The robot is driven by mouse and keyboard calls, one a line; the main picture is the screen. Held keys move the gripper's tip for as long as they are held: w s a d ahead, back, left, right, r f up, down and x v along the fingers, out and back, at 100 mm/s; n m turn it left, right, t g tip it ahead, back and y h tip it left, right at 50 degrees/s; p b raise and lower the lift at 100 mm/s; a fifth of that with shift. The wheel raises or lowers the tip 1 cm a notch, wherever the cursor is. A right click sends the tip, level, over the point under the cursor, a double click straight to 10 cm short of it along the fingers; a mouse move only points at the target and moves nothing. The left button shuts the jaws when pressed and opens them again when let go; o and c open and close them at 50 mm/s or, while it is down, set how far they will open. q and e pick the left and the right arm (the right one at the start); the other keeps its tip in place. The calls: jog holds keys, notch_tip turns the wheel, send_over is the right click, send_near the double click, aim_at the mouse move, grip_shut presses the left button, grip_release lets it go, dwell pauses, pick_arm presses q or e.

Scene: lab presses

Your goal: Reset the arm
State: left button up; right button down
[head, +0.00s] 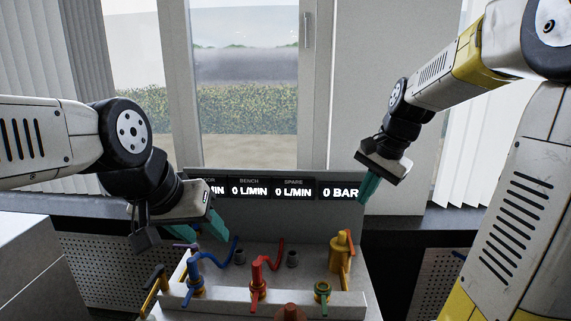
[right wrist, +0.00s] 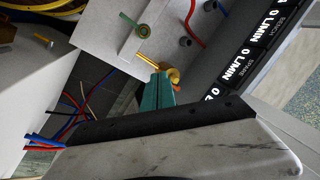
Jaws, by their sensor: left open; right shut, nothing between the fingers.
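My left gripper (head: 214,226) hangs in the head view at the left side of the bench panel, above the blue valve. It is open, with its teal fingers apart and nothing seen between them. My right gripper (head: 369,186) is raised at the right end of the display strip, in front of the "0 BAR" readout. Its teal fingers are together and empty; they also show in the right wrist view (right wrist: 157,91), close to the brass fitting in the picture. In the head view it is above and to the right of that brass fitting (head: 341,250).
The bench (head: 356,304) carries a blue valve (head: 196,276), a red valve (head: 258,277) and a green valve (head: 322,291). Blue and red hoses run behind them. A yellow-handled lever (head: 153,287) is at left. The display strip (head: 270,189) stands behind. Free air lies between my grippers.

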jog(key=s+a+r+n+t, duration=0.1)
jog(key=s+n, duration=0.3)
jog(key=s, duration=0.5)
jog(key=s+a+n+t, duration=0.2)
jog(key=s+a+n, duration=0.2)
jog(key=s, duration=0.4)
jog(key=shift+s+r+n, duration=0.35)
jog(key=shift+s+n, duration=0.05)
jog(key=shift+n, duration=0.2)
